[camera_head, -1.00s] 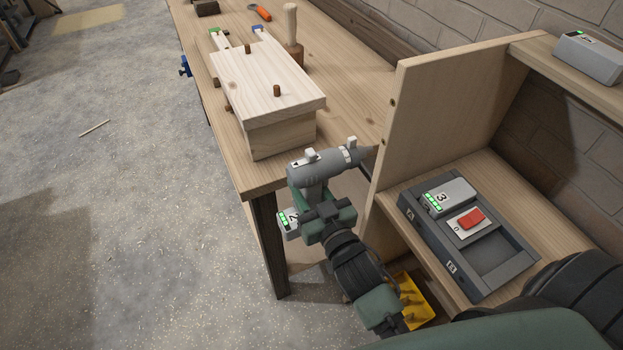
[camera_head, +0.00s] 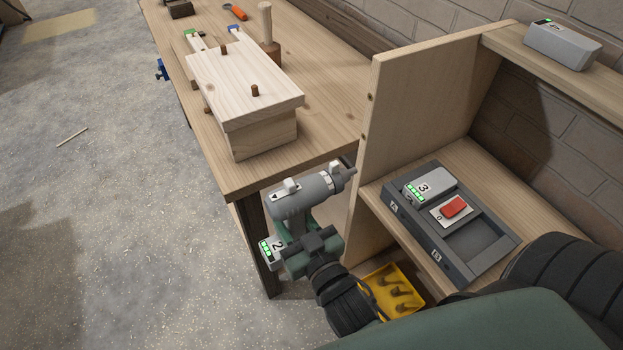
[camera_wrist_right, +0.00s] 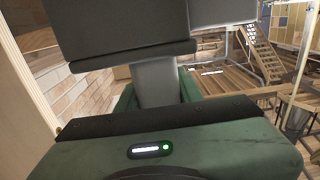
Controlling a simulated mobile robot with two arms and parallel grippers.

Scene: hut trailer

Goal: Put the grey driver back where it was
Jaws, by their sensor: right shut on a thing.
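The grey driver (camera_head: 300,195) is held up in front of the workbench's near end, its nose pointing right toward the upright wooden panel. A battery marked 2 (camera_head: 272,249) with green lights sits at the foot of its handle. My right gripper (camera_head: 312,248) is shut around the driver's handle. In the right wrist view the grey handle (camera_wrist_right: 157,84) stands between the green jaws. My left gripper is not in view.
The wooden panel (camera_head: 425,105) stands close right of the driver. The shelf carries a dark charger (camera_head: 480,243) with battery 3 (camera_head: 430,186) and a red switch. A grey box (camera_head: 562,45) is on the upper shelf. The workbench (camera_head: 325,120) bears clamped wood (camera_head: 245,85). Floor at left is open.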

